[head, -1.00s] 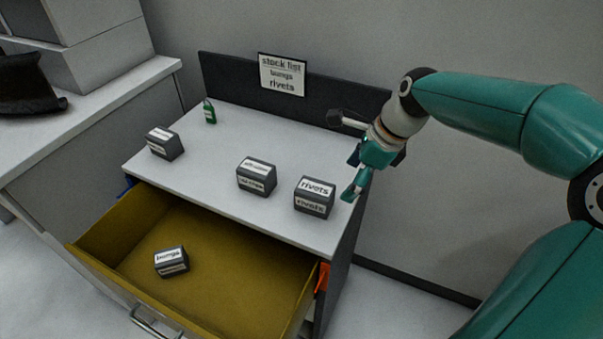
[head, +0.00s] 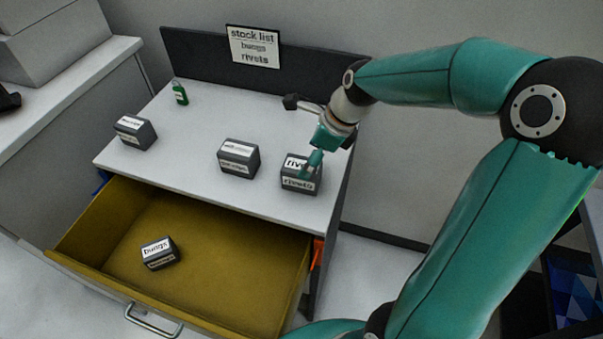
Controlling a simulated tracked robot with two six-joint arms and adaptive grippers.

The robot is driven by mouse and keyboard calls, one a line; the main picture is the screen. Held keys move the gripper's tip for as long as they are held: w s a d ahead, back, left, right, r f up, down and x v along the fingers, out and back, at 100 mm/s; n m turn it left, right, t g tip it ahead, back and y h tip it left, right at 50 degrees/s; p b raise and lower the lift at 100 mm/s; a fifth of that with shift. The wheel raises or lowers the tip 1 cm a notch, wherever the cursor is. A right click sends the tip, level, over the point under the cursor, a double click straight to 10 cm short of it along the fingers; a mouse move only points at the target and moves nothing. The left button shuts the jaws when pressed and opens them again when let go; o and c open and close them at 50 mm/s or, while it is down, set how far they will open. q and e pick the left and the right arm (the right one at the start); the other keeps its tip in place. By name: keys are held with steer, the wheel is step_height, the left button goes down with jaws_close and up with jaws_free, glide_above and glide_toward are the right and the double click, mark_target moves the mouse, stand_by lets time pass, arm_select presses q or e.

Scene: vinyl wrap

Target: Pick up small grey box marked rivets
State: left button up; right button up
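The small grey box marked rivets (head: 300,184) stands on the right part of the white cabinet top, near its right edge. My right gripper (head: 312,163) is at the box, its fingers in front of the upper right part of the box and covering part of the top label. I cannot tell whether the fingers touch the box or how far apart they are. My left gripper is not in view.
Two more grey labelled boxes stand on the cabinet top (head: 190,163), in the middle (head: 239,158) and at the left (head: 135,133). A small green bottle (head: 180,94) stands behind. The open yellow drawer (head: 225,285) holds a box marked bungs (head: 159,253). A stock list sign (head: 253,47) is on the back panel.

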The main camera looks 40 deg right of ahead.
mark_target(293, 163)
steer(key=shift+a+f, duration=0.15)
steer(key=shift+f, duration=0.35)
steer(key=x, duration=0.4)
steer(key=shift+w+a+f+p, duration=0.15)
steer(key=shift+w+p, duration=0.05)
steer(key=shift+p, duration=0.2)
steer(key=c, duration=1.3)
steer(key=shift+c, duration=0.4)
